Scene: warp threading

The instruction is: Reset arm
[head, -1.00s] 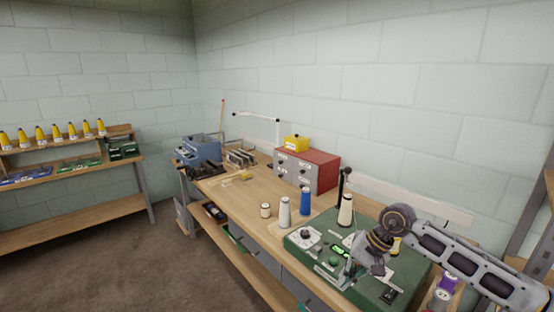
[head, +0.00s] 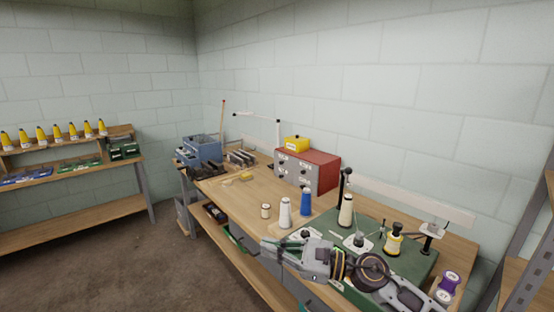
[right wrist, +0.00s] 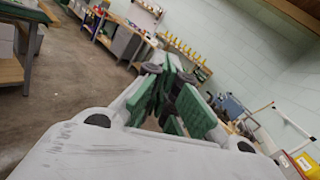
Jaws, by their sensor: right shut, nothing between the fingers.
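My right gripper (head: 268,250) is shut and empty at the front edge of the workbench, left of the green machine base (head: 375,228). Its arm crosses in front of that base from the lower right and hides part of it. In the right wrist view the green and grey fingers (right wrist: 168,85) are folded together with nothing held, pointing out over the room. My left gripper is in no view.
On the bench (head: 235,195) stand a white spool (head: 285,213), a blue spool (head: 305,204), a cream cone (head: 345,211) and a yellow spool (head: 394,240). A red-topped drawer box (head: 310,170) stands behind. Open floor (head: 120,255) lies left.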

